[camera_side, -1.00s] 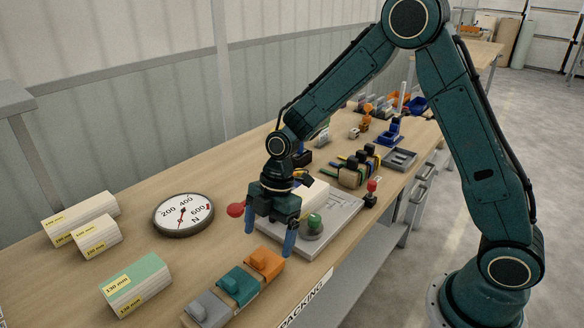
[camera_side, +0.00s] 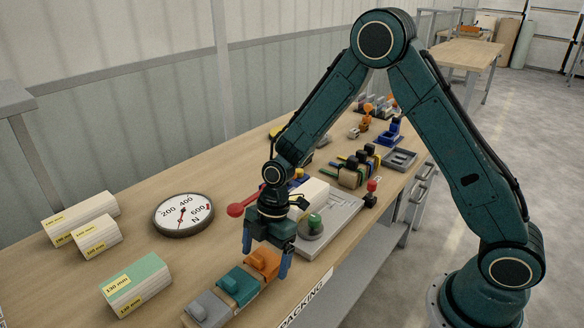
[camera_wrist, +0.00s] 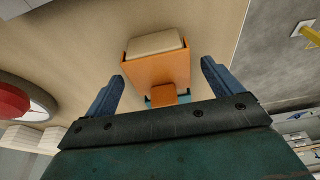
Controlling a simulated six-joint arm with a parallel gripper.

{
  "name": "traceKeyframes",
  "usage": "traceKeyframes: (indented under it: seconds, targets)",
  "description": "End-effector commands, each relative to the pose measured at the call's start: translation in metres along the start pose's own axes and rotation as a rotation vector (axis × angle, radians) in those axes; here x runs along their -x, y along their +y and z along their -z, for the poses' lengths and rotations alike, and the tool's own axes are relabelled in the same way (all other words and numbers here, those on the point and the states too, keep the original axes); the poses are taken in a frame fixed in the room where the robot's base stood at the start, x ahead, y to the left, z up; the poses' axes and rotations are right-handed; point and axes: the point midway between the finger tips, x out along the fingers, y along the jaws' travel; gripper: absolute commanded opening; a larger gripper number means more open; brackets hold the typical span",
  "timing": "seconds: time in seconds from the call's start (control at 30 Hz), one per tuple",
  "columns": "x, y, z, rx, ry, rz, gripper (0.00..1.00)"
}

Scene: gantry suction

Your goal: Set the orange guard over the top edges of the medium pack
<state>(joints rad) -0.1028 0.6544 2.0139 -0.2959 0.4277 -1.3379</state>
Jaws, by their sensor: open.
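The orange guard (camera_side: 264,260) sits at the right end of a row of guards, beside a teal one. My gripper (camera_side: 266,256) is low over it, with the fingers apart on either side. In the wrist view the orange guard (camera_wrist: 158,72) lies between the spread fingers (camera_wrist: 162,72), with gaps on both sides; its raised tab faces me. By length, the medium pack looks like the front one with the mint-green top (camera_side: 140,275) and yellow labels, at the lower left. Its top shows no orange guard.
A teal guard (camera_side: 238,283) and a grey guard (camera_side: 207,309) share the row. Two cream packs (camera_side: 85,214) (camera_side: 97,237) stand at the back left. A grey plate (camera_side: 340,212) with a green dome (camera_side: 313,224) is close right of my gripper.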

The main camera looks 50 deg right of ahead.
Motion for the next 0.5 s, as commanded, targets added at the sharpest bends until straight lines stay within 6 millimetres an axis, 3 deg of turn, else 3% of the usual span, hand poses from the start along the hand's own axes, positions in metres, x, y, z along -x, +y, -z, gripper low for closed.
traceKeyframes:
  seconds: [0.43, 0.5]
  targets:
    - [0.0002, 0.0, 0.0, 0.0, 0.0, 0.0, 0.91]
    - [0.0002, 0.0, 0.0, 0.0, 0.0, 0.0, 0.81]
